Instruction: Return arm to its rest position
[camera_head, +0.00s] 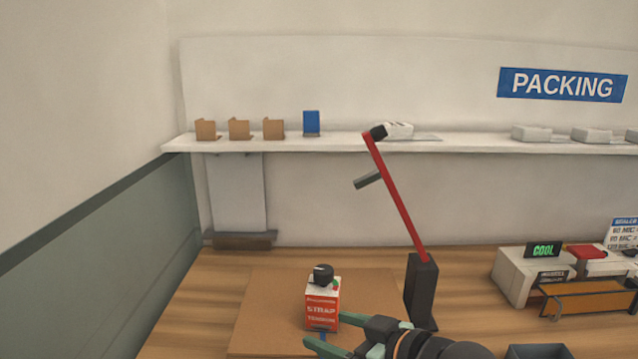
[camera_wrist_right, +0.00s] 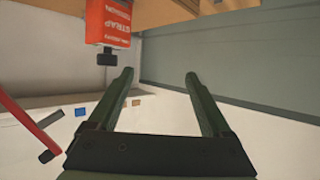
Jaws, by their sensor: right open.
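My right gripper (camera_head: 345,338) comes in at the bottom of the head view. Its two green fingers are apart with nothing between them, and they also show in the right wrist view (camera_wrist_right: 162,82). A red and white box labelled STRAP TENSION (camera_head: 322,302) with a black knob on top stands on a brown board (camera_head: 262,300), just behind the gripper. The box also shows at the top of the right wrist view (camera_wrist_right: 108,22), apart from the fingers. My left gripper is in neither view.
A red lever (camera_head: 398,205) rises from a black post (camera_head: 421,290) right of the box. A white machine with a COOL display (camera_head: 520,275) stands at the right. A dark tray (camera_head: 537,351) lies at the bottom edge. A wall shelf (camera_head: 300,144) holds small boxes.

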